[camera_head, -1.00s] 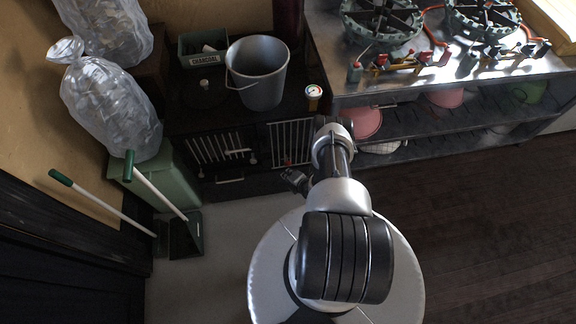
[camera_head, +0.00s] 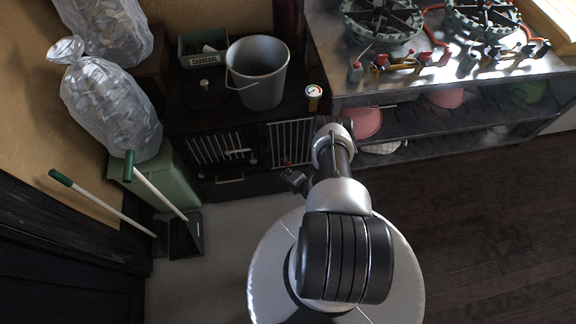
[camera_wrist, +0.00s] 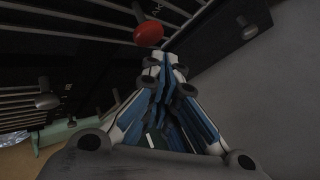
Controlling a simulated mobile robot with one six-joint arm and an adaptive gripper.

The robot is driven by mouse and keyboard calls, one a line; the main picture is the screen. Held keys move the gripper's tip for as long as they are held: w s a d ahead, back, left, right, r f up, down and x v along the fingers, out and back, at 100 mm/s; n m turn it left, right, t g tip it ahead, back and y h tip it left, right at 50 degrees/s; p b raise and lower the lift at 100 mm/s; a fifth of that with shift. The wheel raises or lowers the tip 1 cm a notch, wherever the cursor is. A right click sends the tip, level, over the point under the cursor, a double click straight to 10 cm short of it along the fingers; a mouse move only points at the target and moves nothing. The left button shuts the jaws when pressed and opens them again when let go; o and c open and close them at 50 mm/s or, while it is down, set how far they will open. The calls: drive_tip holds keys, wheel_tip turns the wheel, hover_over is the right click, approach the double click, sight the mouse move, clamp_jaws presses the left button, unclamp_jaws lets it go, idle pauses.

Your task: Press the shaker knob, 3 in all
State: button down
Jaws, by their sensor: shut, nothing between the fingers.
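A red oval knob (camera_wrist: 148,33) on a thin stem stands out from the dark barred front in the wrist view; I take it for the shaker knob. It also shows as a small red spot in the head view (camera_head: 287,162). My gripper (camera_wrist: 165,62) is shut and empty, its fingertips just below and right of the red knob in the picture. They look apart from it, though the depth gap is hard to judge. In the head view my gripper (camera_head: 293,178) is small and dark, in front of the cabinet.
The black stove cabinet (camera_head: 215,178) has barred doors and metal handles. A grey bucket (camera_head: 258,80), a charcoal box (camera_head: 196,58) and a round gauge (camera_head: 313,92) are on top. A steel burner table (camera_head: 400,85) stands right. A dustpan (camera_head: 186,236) is at left.

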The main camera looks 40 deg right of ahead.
idle(0.3)
drive_tip(key=shift+w+d, duration=0.25)
drive_tip(key=shift+w, duration=0.1)
drive_tip(key=shift+w+d, duration=0.65)
drive_tip(key=shift+w, duration=0.35)
idle(1.4)
drive_tip(key=shift+s, duration=0.1)
drive_tip(key=shift+s+a+p, duration=0.35)
drive_tip(key=shift+s+a, duration=0.1)
drive_tip(key=shift+s, duration=0.2)
drive_tip(key=shift+s+a+p, duration=0.3)
drive_tip(key=shift+s+a, duration=0.1)
drive_tip(key=shift+s, duration=0.2)
drive_tip(key=s+a, duration=0.1)
drive_tip(key=s+p, duration=0.1)
drive_tip(key=s, duration=0.1)
drive_tip(key=s+a, duration=0.1)
drive_tip(key=shift+s+a, duration=0.15)
drive_tip(key=shift+a, duration=0.2)
idle(1.4)
